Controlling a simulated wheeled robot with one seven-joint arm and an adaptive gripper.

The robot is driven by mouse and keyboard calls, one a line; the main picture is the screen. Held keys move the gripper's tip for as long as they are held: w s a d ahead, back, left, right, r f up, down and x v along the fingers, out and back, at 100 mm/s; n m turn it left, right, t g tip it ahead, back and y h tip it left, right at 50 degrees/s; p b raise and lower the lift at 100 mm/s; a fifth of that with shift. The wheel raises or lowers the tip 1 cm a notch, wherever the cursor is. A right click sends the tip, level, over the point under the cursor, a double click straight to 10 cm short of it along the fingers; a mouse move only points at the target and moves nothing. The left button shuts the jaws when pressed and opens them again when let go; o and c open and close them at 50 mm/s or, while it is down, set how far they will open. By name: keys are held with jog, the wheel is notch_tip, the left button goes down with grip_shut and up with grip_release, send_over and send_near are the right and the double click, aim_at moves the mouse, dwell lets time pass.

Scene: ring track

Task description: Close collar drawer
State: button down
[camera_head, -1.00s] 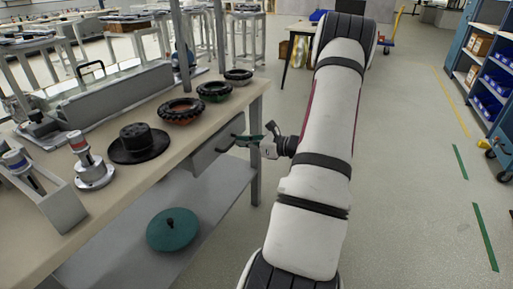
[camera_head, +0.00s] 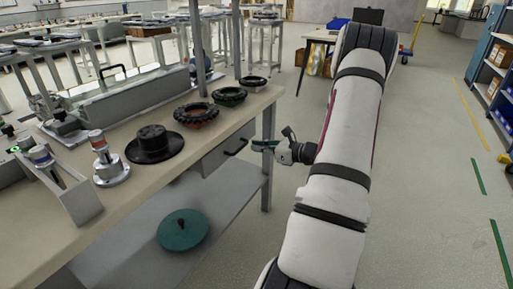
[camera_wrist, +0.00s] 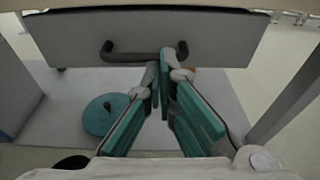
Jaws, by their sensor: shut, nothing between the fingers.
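The collar drawer (camera_head: 226,149) is a grey box under the right part of the bench top, with a black bar handle (camera_head: 237,147) on its front. In the wrist view the drawer front (camera_wrist: 220,38) fills the top, with the handle (camera_wrist: 135,56) across it. How far the drawer stands out is hard to tell.
The bench top (camera_head: 95,221) bears a black hat-shaped part (camera_head: 155,144), several dark rings and a signal light (camera_head: 108,160). A green disc (camera_head: 182,230) lies on the lower shelf. A bench leg (camera_head: 267,165) stands behind my gripper. Floor is clear on the right.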

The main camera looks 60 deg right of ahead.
jog(key=a+p+v, duration=0.1)
jog(key=p+v, duration=0.1)
jog(key=v, duration=0.9)
jog(key=shift+d, duration=0.45)
jog(key=shift+s, duration=0.1)
jog(key=w+a+r+n+g+y, duration=0.4)
jog(key=a+r+n, duration=0.2)
jog(key=a, duration=0.6)
jog(key=w+a+r+n+g+y, duration=0.35)
jog(key=a+r+n, duration=0.25)
jog(key=a, duration=0.5)
jog(key=s+a+r+n+g, duration=0.25)
jog(key=a+n, duration=0.25)
jog(key=a, duration=0.3)
jog(key=s+a+r+n+g, duration=0.2)
jog(key=a+n+g, duration=0.15)
jog(key=a, duration=0.45)
jog(key=s+a+r+n+g+h, duration=0.15)
jog(key=s+n+h, duration=0.25)
jog(key=s+n, duration=0.4)
jog(key=s+a+n+h, duration=0.3)
jog(key=s+n+h, duration=0.25)
jog(key=s, duration=0.45)
notch_tip(320, 180, up, 20)
jog(key=n+t+p, duration=0.1)
jog(key=t+p, duration=0.2)
jog(key=p, duration=1.5)
jog(key=shift+w+r+y+p, duration=0.2)
jog(key=shift+y+p, duration=0.1)
jog(key=shift+p, duration=0.1)
